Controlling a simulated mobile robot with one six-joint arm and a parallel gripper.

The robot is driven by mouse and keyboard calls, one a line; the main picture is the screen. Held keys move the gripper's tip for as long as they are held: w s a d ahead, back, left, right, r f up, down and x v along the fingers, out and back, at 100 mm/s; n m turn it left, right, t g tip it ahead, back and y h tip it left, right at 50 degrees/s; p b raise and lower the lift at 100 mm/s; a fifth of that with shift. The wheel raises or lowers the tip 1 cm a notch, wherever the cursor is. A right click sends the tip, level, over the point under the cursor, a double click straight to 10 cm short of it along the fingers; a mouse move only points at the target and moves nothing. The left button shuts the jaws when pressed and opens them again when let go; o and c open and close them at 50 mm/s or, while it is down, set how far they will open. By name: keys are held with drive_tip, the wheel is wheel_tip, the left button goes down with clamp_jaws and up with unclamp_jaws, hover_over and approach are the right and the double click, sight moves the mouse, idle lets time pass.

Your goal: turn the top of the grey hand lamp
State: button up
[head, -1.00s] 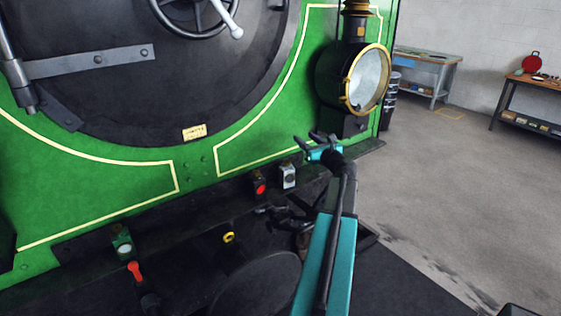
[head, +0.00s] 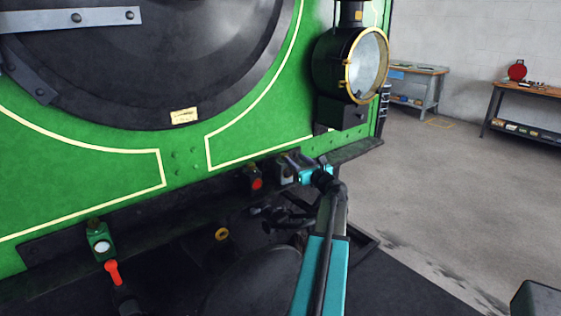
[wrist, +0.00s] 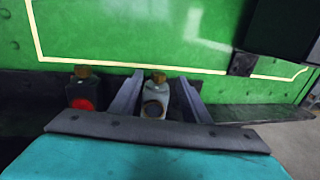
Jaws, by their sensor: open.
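The grey hand lamp (wrist: 155,97) stands on the dark ledge at the foot of the green front. It has a round dark lens and a small brownish top (wrist: 158,77). In the wrist view my gripper (wrist: 158,92) is open, with one finger on each side of the lamp in the picture. Whether the fingers reach around it or stop short, I cannot tell. In the head view my gripper (head: 297,159) covers much of the grey lamp (head: 285,174).
A black lamp with a red lens (head: 255,179) stands just left of the grey one. A green lamp (head: 100,240) is further left. The big brass-rimmed headlamp (head: 352,65) stands above and to the right. Open floor lies to the right.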

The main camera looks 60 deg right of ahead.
sight(283, 153)
drive_tip(key=shift+f+b, duration=0.55)
drive_tip(key=shift+f, duration=0.4)
drive_tip(key=shift+w+d, duration=0.1)
drive_tip(key=shift+w, duration=0.05)
drive_tip(key=shift+p+x, duration=1.1)
drive_tip(key=shift+x, duration=5.7)
drive_tip(key=shift+c, duration=0.4)
drive_tip(key=c, duration=1)
drive_tip(key=shift+d+m+g+h, duration=0.1)
drive_tip(key=shift+m+g+h, duration=0.35)
drive_tip(key=shift+h, duration=0.25)
